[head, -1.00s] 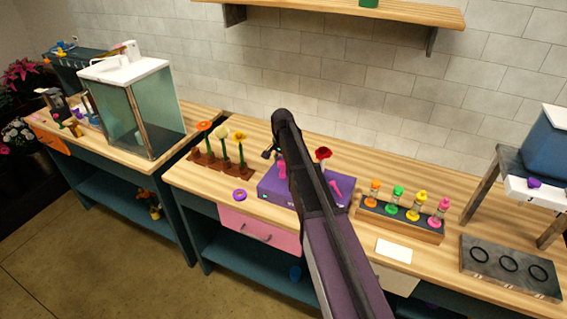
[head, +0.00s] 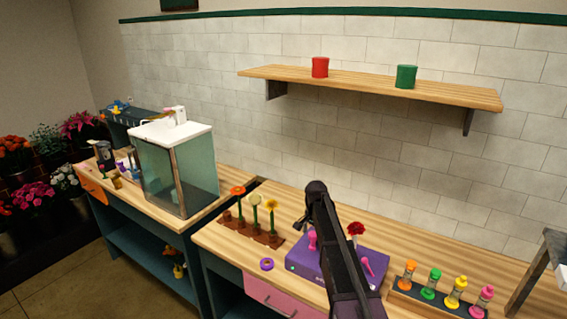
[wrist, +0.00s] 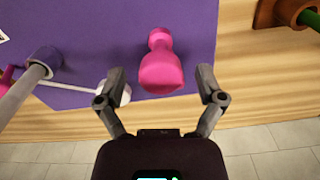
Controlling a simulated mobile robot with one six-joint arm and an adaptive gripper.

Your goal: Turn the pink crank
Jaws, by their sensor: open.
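The purple box (head: 333,262) stands on the right-hand bench and carries two pink pieces. One is an upright pink knob-shaped piece (head: 312,240) at its left; the other is a slanted pink handle (head: 367,265) at its right front. I cannot tell for sure which is the crank. In the wrist view a pink knob-shaped piece (wrist: 160,68) lies between the spread fingers of my gripper (wrist: 160,74), apparently untouched. A pale rod (wrist: 85,88) runs close to the left finger. My arm hides part of the box in the head view.
A purple ring (head: 267,264) lies left of the box, before a flower rack (head: 252,234). A rack of coloured-topped bottles (head: 440,298) stands right. A shelf (head: 375,85) with red and green pots hangs above.

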